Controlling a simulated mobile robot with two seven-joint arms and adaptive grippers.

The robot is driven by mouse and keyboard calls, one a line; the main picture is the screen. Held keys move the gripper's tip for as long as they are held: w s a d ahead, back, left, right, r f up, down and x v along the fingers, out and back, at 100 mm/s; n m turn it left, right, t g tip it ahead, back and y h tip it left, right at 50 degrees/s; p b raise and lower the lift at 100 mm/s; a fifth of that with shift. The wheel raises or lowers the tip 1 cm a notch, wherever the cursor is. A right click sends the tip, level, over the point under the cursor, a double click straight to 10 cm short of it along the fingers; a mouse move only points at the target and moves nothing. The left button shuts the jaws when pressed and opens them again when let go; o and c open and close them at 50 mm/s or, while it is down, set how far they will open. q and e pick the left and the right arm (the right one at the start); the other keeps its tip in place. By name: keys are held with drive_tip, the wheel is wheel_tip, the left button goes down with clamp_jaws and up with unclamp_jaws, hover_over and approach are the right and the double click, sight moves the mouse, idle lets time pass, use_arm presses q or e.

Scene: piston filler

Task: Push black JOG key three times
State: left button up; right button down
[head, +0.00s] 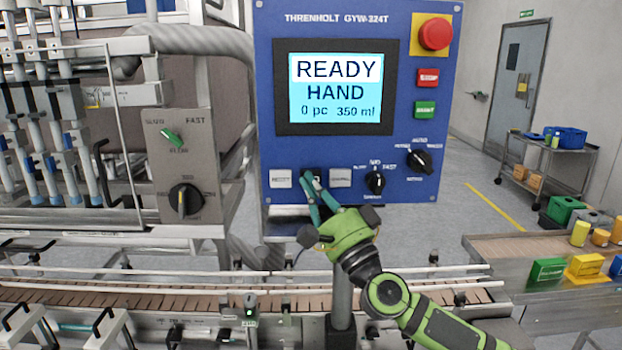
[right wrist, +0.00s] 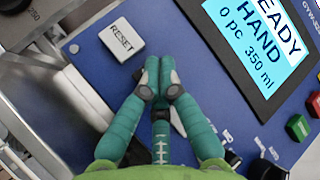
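The blue control panel (head: 300,150) faces me with a lit screen (head: 335,88) reading READY, HAND, 0 pc, 350 ml. A row of keys runs along its lower left: a white RESET key (head: 281,179) and another pale key (head: 340,178). The spot between them, where the black JOG key would sit, is mostly hidden by my right gripper (head: 311,182). In the right wrist view its teal fingertips (right wrist: 158,66) are together, with nothing seen between them, beside the RESET key (right wrist: 122,40). I cannot tell whether they touch a key. My left gripper is out of view.
Right of the keys are black rotary knobs (head: 375,182), a red key (head: 427,78), a green key (head: 425,109) and a red emergency stop (head: 435,34). A conveyor (head: 150,295) runs below the panel. A knob box (head: 182,165) stands left.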

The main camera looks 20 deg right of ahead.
drive_tip(key=shift+w+f, duration=0.1)
drive_tip(key=shift+f, duration=0.25)
drive_tip(key=shift+f, duration=0.2)
drive_tip(key=shift+s+a+f, duration=0.1)
drive_tip(key=shift+s+f, duration=0.15)
drive_tip(key=shift+s, duration=0.1)
drive_tip(key=shift+p, duration=0.3)
drive_tip(key=shift+s+a+p, duration=0.25)
drive_tip(key=shift+s+p, duration=0.7)
drive_tip(key=shift+p, duration=0.2)
drive_tip(key=shift+s+a+r+p, duration=0.15)
drive_tip(key=shift+s+p, duration=0.1)
drive_tip(key=shift+s, duration=0.35)
drive_tip(key=shift+s+a+p, duration=0.15)
drive_tip(key=shift+s+p, duration=0.1)
drive_tip(key=shift+s, duration=0.35)
